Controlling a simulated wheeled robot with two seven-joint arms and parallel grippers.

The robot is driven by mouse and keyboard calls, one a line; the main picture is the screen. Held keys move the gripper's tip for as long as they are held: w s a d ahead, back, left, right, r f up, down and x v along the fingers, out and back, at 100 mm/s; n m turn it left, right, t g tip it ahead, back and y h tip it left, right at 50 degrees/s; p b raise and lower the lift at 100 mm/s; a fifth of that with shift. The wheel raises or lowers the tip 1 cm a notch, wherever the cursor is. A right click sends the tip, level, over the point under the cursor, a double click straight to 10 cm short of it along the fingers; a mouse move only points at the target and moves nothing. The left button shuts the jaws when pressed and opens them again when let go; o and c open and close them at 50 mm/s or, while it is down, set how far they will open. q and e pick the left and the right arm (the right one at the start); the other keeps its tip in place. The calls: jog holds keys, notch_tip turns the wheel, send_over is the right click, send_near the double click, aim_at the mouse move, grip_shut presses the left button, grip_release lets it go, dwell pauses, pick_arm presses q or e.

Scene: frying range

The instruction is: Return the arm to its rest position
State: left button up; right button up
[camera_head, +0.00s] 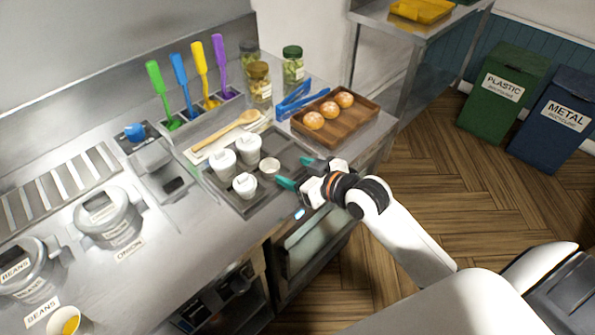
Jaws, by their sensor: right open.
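My right arm reaches in from the lower right over the counter's front edge. My right gripper (298,173) has green-tipped fingers that are spread apart, with nothing held between them. It is just to the right of a dark tray (240,203) that holds several white containers (248,148). A small pale round item (269,169) on the tray lies left of the fingertips. My left gripper does not show.
A wooden tray (352,127) with buns and blue tongs (294,97) lie behind the gripper. Coloured utensils (200,72), jars (293,65) and lidded bins (108,217) fill the steel counter.

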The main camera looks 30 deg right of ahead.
dwell(0.4)
jog(key=s+f+m+g+h, duration=0.15)
jog(key=s+f+g, duration=0.35)
jog(key=s, duration=0.7)
jog(key=s+f+m+g+h, duration=0.1)
jog(key=s+f+g+h, duration=0.3)
jog(key=s, duration=0.8)
notch_tip(320, 180, down, 27)
jog(key=a+g+y, duration=0.1)
jog(key=s+d+f+g, duration=0.1)
jog(key=s+d+f, duration=0.2)
jog(key=s+f, duration=1.3)
jog(key=shift+s+f+n+g, duration=0.35)
jog(key=shift+s+n, duration=0.1)
jog(key=shift+s, duration=0.35)
